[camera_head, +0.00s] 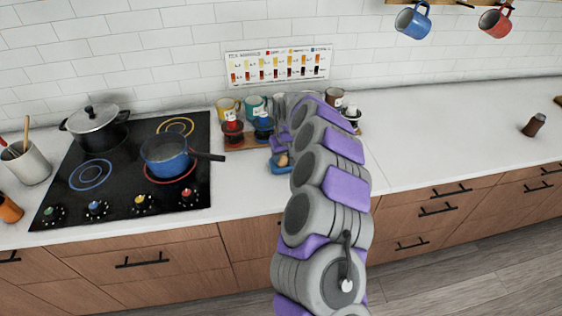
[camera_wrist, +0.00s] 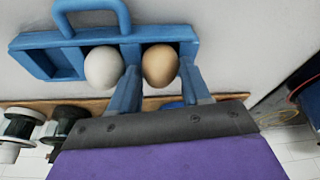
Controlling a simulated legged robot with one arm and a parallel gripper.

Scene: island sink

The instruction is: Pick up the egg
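A blue egg holder (camera_wrist: 28,41) with a loop handle lies on the counter; part of it shows in the head view (camera_head: 279,169) behind my arm. It holds a white egg (camera_wrist: 103,67) and a brown egg (camera_wrist: 160,65) side by side, with an empty slot at the left. The brown egg also shows small in the head view (camera_head: 283,160). My gripper (camera_wrist: 159,72) is open, its two blue fingers on either side of the brown egg. The fingers look slightly apart from the shell; whether either touches cannot be told.
A wooden board (camera_head: 236,142) with mugs and small jars stands behind the holder. A black stovetop (camera_head: 118,194) with a blue saucepan (camera_head: 166,157) is to the left, its handle toward the holder. The counter to the right is mostly clear.

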